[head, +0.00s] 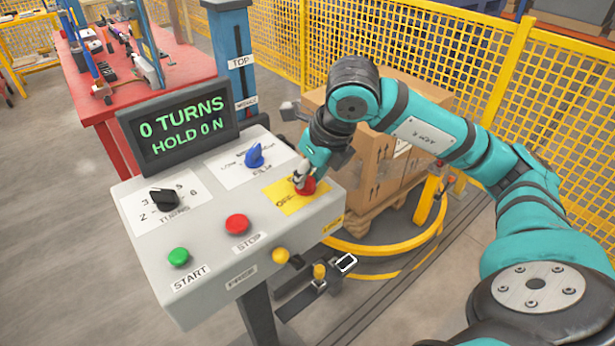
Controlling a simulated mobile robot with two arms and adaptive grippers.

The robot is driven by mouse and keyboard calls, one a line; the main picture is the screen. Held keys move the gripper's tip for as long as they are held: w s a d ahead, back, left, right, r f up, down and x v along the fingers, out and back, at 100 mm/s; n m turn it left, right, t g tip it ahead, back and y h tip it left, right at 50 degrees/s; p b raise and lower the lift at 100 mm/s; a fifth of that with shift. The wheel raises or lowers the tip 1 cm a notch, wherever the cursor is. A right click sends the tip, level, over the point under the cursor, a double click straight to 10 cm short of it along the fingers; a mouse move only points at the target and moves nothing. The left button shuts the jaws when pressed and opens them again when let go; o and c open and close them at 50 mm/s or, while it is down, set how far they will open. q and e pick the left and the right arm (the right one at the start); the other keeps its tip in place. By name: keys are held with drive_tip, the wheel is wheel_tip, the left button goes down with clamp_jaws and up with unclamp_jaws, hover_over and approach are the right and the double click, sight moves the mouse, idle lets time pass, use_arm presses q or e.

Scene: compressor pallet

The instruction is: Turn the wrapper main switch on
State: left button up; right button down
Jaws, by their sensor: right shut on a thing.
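The wrapper main switch (308,187) is a red rotary knob on a yellow plate (285,197) at the right end of the grey control panel. The word OFF shows on the plate; the rest of its marking is hidden by my gripper. My right gripper (303,180) is shut on the red knob from above. The knob's exact angle cannot be made out behind the fingers. The display (182,124) on the panel is lit and reads "0 TURNS" and "HOLD 0 N". My left gripper is not in view.
The panel (205,225) also carries a black turns knob (164,199), a blue film knob (255,155), a green start button (178,257) and a red stop button (237,224). Boxes (375,150) stand on a pallet behind my right arm. A yellow fence (420,55) runs behind them.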

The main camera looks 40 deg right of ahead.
drive_tip(key=shift+m, duration=0.6)
drive_tip(key=shift+h, duration=0.3)
drive_tip(key=c, duration=1.3)
unclamp_jaws()
drive_tip(key=shift+r, duration=0.2)
drive_tip(key=v, duration=1.1)
drive_tip(key=shift+s+r, duration=0.15)
drive_tip(key=shift+r, duration=0.15)
